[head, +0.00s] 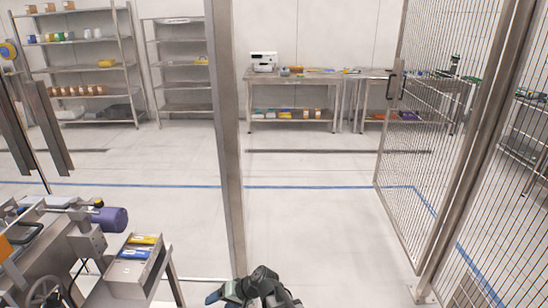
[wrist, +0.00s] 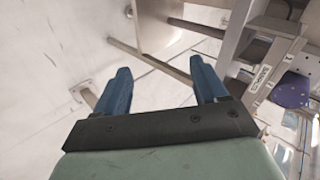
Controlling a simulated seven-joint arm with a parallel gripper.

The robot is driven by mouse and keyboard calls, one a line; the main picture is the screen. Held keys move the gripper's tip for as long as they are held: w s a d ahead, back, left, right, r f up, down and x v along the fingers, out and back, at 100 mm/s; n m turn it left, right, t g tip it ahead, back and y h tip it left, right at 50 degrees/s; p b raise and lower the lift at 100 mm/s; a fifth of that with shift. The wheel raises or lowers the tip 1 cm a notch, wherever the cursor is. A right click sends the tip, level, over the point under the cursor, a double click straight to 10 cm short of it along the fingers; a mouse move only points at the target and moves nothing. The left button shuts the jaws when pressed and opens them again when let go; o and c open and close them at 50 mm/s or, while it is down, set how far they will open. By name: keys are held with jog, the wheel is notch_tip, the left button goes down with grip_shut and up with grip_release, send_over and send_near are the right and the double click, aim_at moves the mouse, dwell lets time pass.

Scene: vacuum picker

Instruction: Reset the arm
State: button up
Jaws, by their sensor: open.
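My gripper (wrist: 158,86) fills the lower part of the wrist view. Its two blue fingers stand wide apart with nothing between them. Behind the gap are metal bars and the pale floor. In the head view my arm shows at the bottom centre, low and near the foot of a metal post, with a part of my gripper (head: 216,293) at its left side. The fingertips are hard to make out there.
A metal post (head: 227,140) rises close to my arm. A machine with a purple motor (head: 108,219) and a bin of blue and yellow packs (head: 136,268) stand at lower left. Mesh fencing (head: 420,130) is at right. Shelves (head: 85,70) and a workbench (head: 300,76) stand behind open floor.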

jog(key=s+d+f+m+h, duration=0.1)
jog(key=d+f+h, duration=0.15)
jog(key=d, duration=0.95)
jog(key=d+f+h, duration=0.1)
jog(key=d+h, duration=0.3)
jog(key=d, duration=0.7)
jog(key=s+d+f+m+h, duration=0.1)
jog(key=d+f+h, duration=0.15)
jog(key=d, duration=0.95)
jog(key=s+f+g, duration=0.3)
jog(key=s+f, duration=0.7)
jog(key=s, duration=0.5)
jog(key=s+f+g, duration=0.4)
jog(key=s+f, duration=0.6)
jog(key=s, duration=0.4)
jog(key=shift+s+a+f+g, duration=0.2)
jog(key=shift+s+f+g, duration=0.1)
jog(key=shift+s, duration=0.1)
